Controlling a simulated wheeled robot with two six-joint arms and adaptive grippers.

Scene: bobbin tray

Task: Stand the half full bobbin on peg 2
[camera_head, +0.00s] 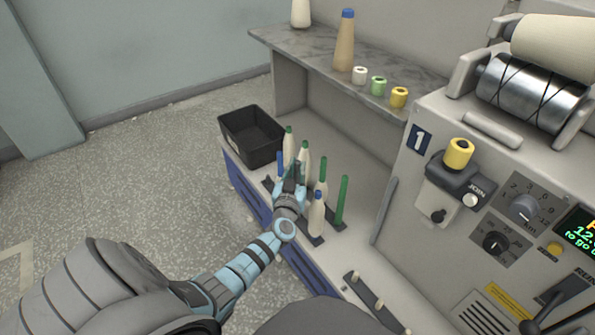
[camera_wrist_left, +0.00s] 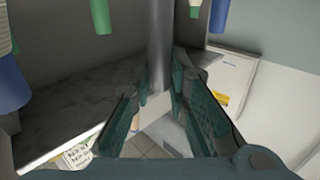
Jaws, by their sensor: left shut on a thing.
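My left gripper (camera_head: 292,172) reaches in among the bobbins on the tray and is shut on a grey shaft, seen between its fingertips in the left wrist view (camera_wrist_left: 160,60). I cannot tell which bobbin or part this shaft is. Beside it stand green-topped bobbins with pale yarn (camera_head: 304,157), a blue tube (camera_head: 281,161), a blue-topped white bobbin (camera_head: 317,212) and a bare green tube (camera_head: 342,198). Another green-topped bobbin (camera_head: 322,182) shows pale yarn lower down. The pegs under the bobbins and their numbers are hidden. My right gripper is not in view.
A black bin (camera_head: 250,138) stands beyond the tray. A grey shelf (camera_head: 310,48) with cones and small spools runs behind. The machine panel (camera_head: 480,190) closes the right side. A strip with short pegs (camera_head: 375,300) lies nearer. Open floor is at left.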

